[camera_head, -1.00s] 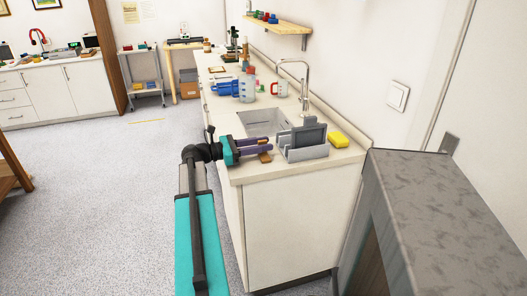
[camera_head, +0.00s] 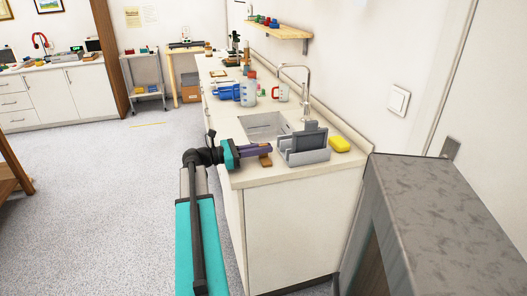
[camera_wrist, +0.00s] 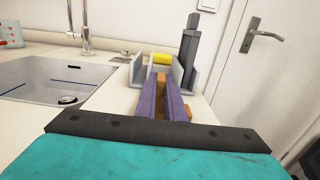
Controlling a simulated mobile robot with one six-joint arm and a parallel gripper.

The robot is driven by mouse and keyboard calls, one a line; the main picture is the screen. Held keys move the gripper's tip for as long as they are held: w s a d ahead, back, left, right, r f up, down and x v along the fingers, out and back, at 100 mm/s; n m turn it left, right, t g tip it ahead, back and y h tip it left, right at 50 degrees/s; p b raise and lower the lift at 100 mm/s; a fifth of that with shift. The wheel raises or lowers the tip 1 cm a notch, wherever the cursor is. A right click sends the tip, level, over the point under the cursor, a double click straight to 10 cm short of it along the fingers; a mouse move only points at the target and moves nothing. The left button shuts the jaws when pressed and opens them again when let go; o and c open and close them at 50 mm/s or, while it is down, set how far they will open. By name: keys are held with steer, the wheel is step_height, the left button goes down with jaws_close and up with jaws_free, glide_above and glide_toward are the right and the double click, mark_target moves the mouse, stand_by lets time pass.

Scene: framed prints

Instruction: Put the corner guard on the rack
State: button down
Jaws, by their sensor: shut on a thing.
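The corner guard (camera_head: 265,160) is a small orange-brown piece at the counter's front, just left of the rack. In the wrist view the corner guard (camera_wrist: 188,107) shows between and beside my purple fingers, which hide much of it. My gripper (camera_head: 268,149) is shut on it, low over the counter. I cannot tell whether the piece still touches the counter. The rack (camera_head: 306,156) is a light grey holder with upright walls, and dark grey pieces stand in or behind it. In the wrist view the rack (camera_wrist: 138,72) lies straight ahead of the fingertips.
A sink (camera_head: 262,126) with a tall tap (camera_head: 308,88) lies behind and left of the rack. A yellow sponge (camera_head: 340,144) sits right of the rack. A blue-handled jug and other labware stand farther back. A grey cabinet (camera_head: 430,200) stands at the right.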

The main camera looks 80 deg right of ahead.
mark_target(263, 145)
steer(key=shift+r, duration=0.1)
steer(key=shift+r, duration=1.8)
steer(key=w+a, duration=0.2)
steer(key=a, duration=0.2)
steer(key=w+a, duration=0.3)
steer(key=a, duration=0.2)
steer(key=w+a+r, duration=0.1)
steer(key=w+a, duration=0.2)
steer(key=a, duration=0.2)
steer(key=shift+w+r, duration=0.1)
